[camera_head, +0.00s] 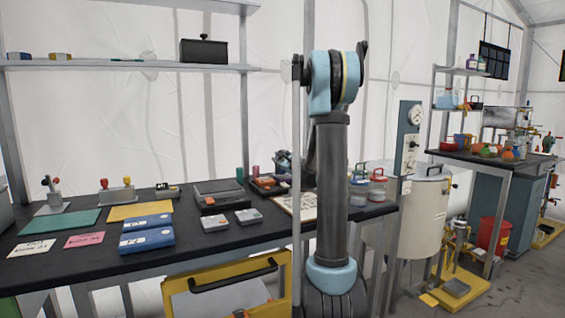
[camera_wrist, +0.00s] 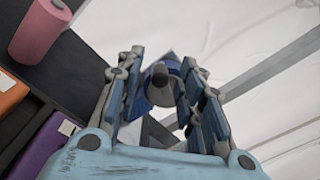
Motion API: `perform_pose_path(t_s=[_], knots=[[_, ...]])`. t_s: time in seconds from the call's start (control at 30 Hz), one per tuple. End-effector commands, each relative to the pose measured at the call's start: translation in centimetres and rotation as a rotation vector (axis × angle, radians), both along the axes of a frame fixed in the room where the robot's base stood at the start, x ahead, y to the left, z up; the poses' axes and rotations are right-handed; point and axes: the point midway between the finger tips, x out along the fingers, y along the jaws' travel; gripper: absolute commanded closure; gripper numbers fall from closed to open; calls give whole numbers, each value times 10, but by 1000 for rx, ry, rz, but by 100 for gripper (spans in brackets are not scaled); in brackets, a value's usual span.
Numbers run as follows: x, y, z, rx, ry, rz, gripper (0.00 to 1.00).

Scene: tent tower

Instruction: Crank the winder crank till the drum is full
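My gripper (camera_wrist: 163,62) points at a blue part with a dark grey round knob (camera_wrist: 160,77), seen between its two fingers in the wrist view. This may be the winder and its crank, but I cannot tell for sure. The fingers stand apart with a visible gap beside the knob, and I see no clear contact. In the head view my gripper (camera_head: 284,164) is at the back of the black bench, partly hidden behind my arm. The drum and how full it is cannot be made out.
A pink spool (camera_wrist: 40,30) stands left of my gripper, near an orange item (camera_wrist: 10,92) and a purple one (camera_wrist: 38,150). The black bench (camera_head: 75,262) carries blue boxes (camera_head: 147,232) and a clipboard. A shelf (camera_head: 130,66) hangs above; a white tank (camera_head: 420,215) stands right.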

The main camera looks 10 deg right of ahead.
Motion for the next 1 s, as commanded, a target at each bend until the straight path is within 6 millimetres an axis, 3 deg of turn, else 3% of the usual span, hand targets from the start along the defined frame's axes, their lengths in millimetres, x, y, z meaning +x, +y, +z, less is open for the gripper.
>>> perform_pose_path(t_s=[0.03, 0.2, 0.53, 1.0], knots=[[0, 0, 0, 0, 0, 0, 65], [0, 1, 0, 0, 1, 1, 100], [0, 0, 2, 48, 15, 1, 100], [3, -8, 13, 400, 131, 2, 100]])
